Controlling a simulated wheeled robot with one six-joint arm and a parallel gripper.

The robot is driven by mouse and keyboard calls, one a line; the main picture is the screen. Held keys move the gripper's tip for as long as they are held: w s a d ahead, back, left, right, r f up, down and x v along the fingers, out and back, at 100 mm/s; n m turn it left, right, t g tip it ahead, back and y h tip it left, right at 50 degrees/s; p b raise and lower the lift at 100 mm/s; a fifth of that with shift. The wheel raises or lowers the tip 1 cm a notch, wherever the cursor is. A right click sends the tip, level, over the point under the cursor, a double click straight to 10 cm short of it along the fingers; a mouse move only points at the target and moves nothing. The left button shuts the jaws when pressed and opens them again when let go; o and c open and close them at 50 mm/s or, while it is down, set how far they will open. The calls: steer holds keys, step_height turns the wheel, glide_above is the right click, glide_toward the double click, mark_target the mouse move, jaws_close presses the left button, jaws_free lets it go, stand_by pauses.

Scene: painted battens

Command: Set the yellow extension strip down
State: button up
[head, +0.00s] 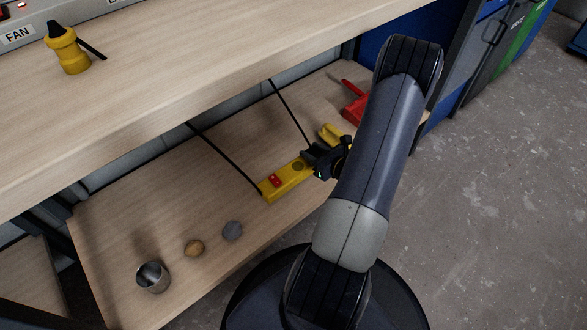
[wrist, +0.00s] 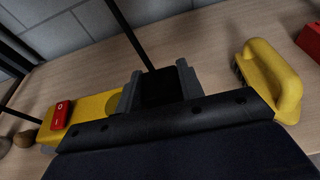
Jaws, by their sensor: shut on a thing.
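The yellow extension strip (head: 288,179) is at the lower wooden shelf, with a red switch at its left end and a black cable running from that end.
On the lower shelf (head: 130,225) are a metal cup (head: 152,278), a brown stone (head: 194,247) and a grey stone (head: 232,230). A yellow-handled brush (wrist: 272,78) and a red object (head: 354,107) are to the right. The upper worktop (head: 190,70) overhangs the back.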

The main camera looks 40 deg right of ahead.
step_height(320, 180, down, 9)
steer(key=b, duration=0.3)
steer(key=shift+r, duration=0.3)
steer(key=o, duration=1.2)
steer(key=shift+r, duration=0.1)
steer(key=a+p+v, duration=0.1)
steer(key=p+v, duration=0.2)
steer(key=v, duration=0.9)
steer(key=shift+d, duration=0.5)
